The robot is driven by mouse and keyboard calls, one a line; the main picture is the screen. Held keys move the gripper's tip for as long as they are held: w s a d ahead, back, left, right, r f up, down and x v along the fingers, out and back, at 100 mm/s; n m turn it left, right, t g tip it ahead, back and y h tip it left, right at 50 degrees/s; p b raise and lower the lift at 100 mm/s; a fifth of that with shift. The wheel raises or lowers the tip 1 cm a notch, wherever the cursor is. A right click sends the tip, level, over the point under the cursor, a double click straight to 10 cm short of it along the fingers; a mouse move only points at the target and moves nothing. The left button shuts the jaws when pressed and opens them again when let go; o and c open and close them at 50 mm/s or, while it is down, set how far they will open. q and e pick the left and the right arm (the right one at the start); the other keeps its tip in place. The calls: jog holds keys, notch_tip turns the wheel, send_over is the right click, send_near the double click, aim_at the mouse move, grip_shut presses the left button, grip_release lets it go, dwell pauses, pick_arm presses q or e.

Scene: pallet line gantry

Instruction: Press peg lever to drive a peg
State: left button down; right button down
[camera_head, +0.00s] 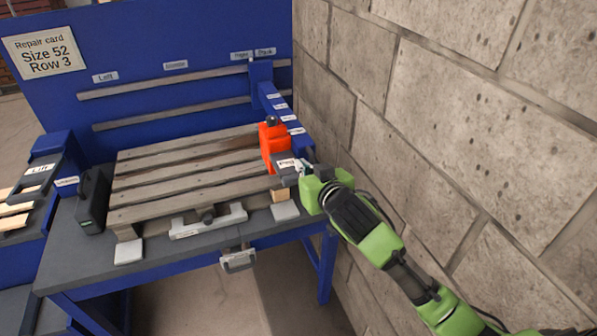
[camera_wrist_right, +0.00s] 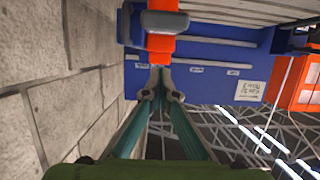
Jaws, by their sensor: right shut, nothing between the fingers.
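The orange-red peg unit (camera_head: 271,144) stands at the right end of the wooden pallet (camera_head: 190,172), with a dark knob on top. A small white label that seems to read "Peg" (camera_head: 287,163) sits at its front right side. My right gripper (camera_head: 301,168) is shut and empty, right beside that label. In the right wrist view the closed fingertips (camera_wrist_right: 160,88) point at an orange part (camera_wrist_right: 160,47) with a grey piece (camera_wrist_right: 165,21) across it. I cannot tell whether they touch it. My left gripper is not in view.
A stone block wall (camera_head: 450,110) runs close along the right. The blue bench (camera_head: 200,255) carries the pallet, with a clamp-like grey bar (camera_head: 208,222) at its front. A dark tool (camera_head: 94,200) stands left of the pallet.

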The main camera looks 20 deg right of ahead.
aim_at(298, 175)
jog(key=shift+w+f+p, duration=0.3)
jog(key=shift+w+f, duration=0.2)
jog(key=shift+f, duration=0.35)
jog(key=shift+w+f+p, duration=0.3)
jog(key=shift+w+f, duration=0.15)
jog(key=shift+f, duration=0.4)
jog(key=shift+w+f+p, duration=0.3)
jog(key=shift+w+f, duration=0.2)
jog(key=shift+f, duration=0.35)
jog(key=shift+a, duration=0.1)
